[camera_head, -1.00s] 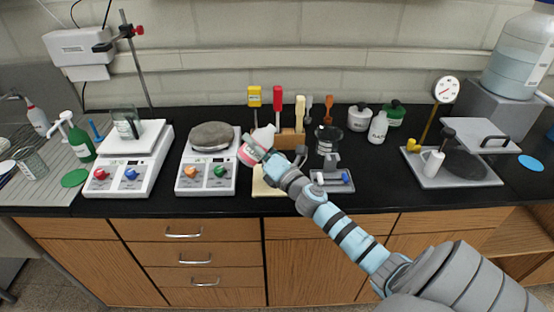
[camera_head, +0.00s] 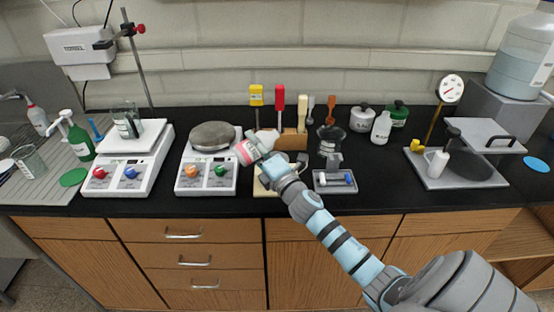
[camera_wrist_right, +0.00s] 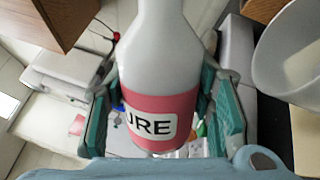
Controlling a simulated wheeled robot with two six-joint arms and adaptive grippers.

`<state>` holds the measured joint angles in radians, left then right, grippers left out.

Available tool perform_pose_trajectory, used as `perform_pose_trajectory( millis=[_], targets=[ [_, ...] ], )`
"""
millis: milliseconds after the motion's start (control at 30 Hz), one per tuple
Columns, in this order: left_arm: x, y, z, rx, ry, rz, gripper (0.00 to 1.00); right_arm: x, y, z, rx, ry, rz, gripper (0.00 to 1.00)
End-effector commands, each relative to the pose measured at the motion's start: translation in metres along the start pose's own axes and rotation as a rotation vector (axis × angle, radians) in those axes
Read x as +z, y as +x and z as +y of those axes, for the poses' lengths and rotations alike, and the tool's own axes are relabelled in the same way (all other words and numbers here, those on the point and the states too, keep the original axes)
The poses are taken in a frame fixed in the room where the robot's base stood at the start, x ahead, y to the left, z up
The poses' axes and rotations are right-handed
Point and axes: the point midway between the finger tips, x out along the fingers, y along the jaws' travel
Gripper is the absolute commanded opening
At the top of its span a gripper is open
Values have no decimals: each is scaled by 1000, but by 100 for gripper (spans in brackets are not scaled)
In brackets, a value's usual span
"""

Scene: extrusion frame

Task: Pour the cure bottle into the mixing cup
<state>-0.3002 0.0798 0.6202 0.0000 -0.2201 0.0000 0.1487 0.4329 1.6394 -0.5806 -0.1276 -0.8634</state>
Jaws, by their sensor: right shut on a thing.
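The cure bottle (camera_head: 246,152) is white with a pink label, and its neck leans up and to the right in the head view. My right gripper (camera_head: 264,158) is shut on it. The wrist view shows the bottle (camera_wrist_right: 160,105) between the fingers, with "URE" readable on the label. A pale, round-rimmed vessel (camera_wrist_right: 300,55) is close beside the bottle in that view; I cannot tell whether it is the mixing cup. A clear cup (camera_head: 330,138) with a dark band stands right of the gripper. Another clear cup (camera_head: 126,122) is on the left scale. My left gripper is not in view.
A hotplate (camera_head: 205,178) with a grey round top is left of the bottle. A wooden tool block (camera_head: 290,140) stands behind the gripper. A small grey tray (camera_head: 334,188) is to the right. Black bench shows between the tray and the grey press (camera_head: 455,172).

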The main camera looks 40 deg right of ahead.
Motion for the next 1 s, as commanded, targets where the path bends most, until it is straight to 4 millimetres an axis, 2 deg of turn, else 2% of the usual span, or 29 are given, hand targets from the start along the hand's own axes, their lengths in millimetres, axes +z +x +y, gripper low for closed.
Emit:
perform_pose_trajectory(
  millis=[1000],
  targets=[
    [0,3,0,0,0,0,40,-9,3,0,3,94,-4,12]
  ],
)
